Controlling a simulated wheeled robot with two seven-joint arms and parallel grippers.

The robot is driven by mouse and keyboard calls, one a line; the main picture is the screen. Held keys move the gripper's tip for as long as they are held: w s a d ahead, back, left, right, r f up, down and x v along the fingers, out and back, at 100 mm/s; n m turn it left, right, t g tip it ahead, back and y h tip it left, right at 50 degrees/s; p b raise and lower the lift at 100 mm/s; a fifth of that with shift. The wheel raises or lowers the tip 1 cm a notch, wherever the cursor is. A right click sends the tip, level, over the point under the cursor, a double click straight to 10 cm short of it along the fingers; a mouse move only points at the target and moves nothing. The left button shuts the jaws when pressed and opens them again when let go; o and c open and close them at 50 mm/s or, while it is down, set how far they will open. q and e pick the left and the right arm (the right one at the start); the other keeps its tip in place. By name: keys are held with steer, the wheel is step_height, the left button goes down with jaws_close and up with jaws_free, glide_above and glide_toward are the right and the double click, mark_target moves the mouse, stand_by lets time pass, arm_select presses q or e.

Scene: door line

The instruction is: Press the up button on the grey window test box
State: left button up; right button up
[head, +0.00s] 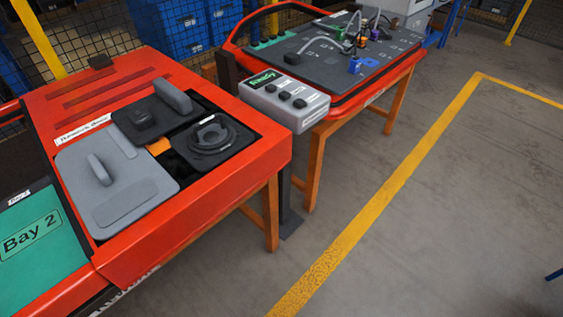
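A light grey box (285,105) stands between the two red benches, in the middle of the head view. It has a green lit display (262,79) that seems to read "Ready". Three small dark buttons sit in a row on its sloped top: one near the display (270,88), one in the middle (284,95) and one at the right (299,103). Their labels are too small to read, so I cannot tell which is the up button. Neither of my grippers is in view.
A red bench (225,165) at the left holds grey and black panels and a green "Bay 2" plate (32,233). A second red-framed bench (375,85) behind carries a dark board with cables. Open floor (440,230) with a yellow line lies at the right.

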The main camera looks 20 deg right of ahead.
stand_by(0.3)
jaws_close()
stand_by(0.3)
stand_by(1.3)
